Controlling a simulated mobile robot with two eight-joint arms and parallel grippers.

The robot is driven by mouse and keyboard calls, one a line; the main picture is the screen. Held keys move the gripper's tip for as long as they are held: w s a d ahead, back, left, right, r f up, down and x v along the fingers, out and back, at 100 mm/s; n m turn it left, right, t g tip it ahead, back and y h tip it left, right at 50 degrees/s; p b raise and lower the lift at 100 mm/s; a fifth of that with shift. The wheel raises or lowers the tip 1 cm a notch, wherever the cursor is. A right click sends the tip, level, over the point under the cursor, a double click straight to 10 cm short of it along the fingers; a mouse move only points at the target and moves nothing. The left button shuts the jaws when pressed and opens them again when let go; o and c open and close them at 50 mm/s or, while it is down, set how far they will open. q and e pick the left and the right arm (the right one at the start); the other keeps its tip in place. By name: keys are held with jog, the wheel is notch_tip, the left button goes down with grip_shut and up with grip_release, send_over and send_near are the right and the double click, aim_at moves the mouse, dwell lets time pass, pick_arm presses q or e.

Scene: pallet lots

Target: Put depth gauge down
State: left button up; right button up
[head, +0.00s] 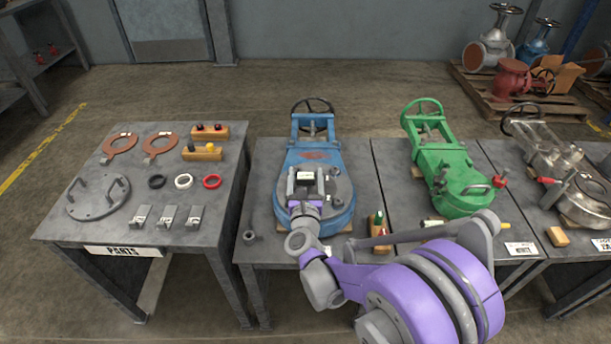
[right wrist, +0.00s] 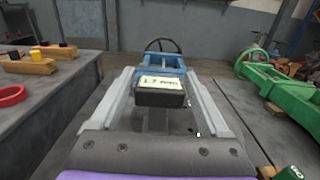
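The depth gauge (head: 305,175) is a small dark block with a pale readout, over the round body of the blue valve (head: 289,208). In the right wrist view the gauge (right wrist: 160,95) reads about "1.7 mm" and sits between the two grey fingers. My right gripper (head: 306,182) is shut on it, with a finger at each side; the fingers also show in the right wrist view (right wrist: 161,82). Whether the gauge touches the valve is hidden. My left gripper is not in view.
The blue valve lies on the middle table (head: 262,165), with a small block stand (head: 379,228) to its right. A green valve (head: 450,180) lies further right. The left parts table (head: 70,222) holds a flange, rings and wooden blocks. Free tabletop is left of the blue valve.

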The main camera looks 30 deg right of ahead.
jog(key=shift+o, duration=1)
